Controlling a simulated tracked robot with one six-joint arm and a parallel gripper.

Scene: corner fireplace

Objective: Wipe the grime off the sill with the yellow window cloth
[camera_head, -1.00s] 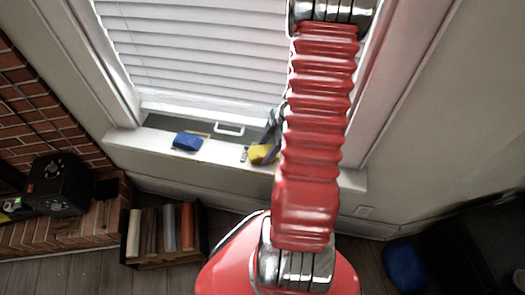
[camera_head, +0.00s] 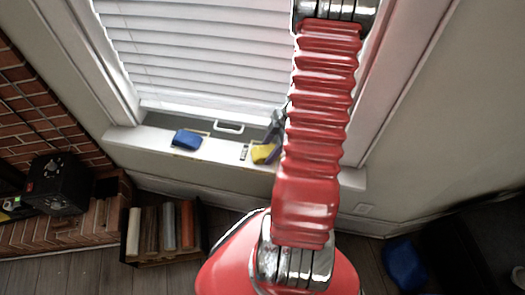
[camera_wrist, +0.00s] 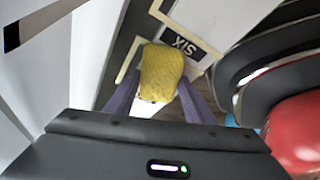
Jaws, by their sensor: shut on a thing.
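The yellow cloth (camera_head: 262,154) is at the right part of the white window sill (camera_head: 222,153), partly hidden by my arm. In the wrist view the cloth (camera_wrist: 161,68) is a textured yellow block shape between the purple-grey fingers of my gripper (camera_wrist: 160,84). My gripper is shut on it; in the head view the gripper (camera_head: 274,138) is partly behind my red arm. The cloth is at or just above the sill; I cannot tell whether it touches. I cannot make out the grime clearly.
A blue cloth-like thing (camera_head: 187,139) lies on the sill to the left, by a tan outline. A small dark label (camera_wrist: 184,44) reading "SIX" is beyond the yellow cloth. A window blind (camera_head: 200,50) rises behind. A crate of rolls (camera_head: 160,230) stands below.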

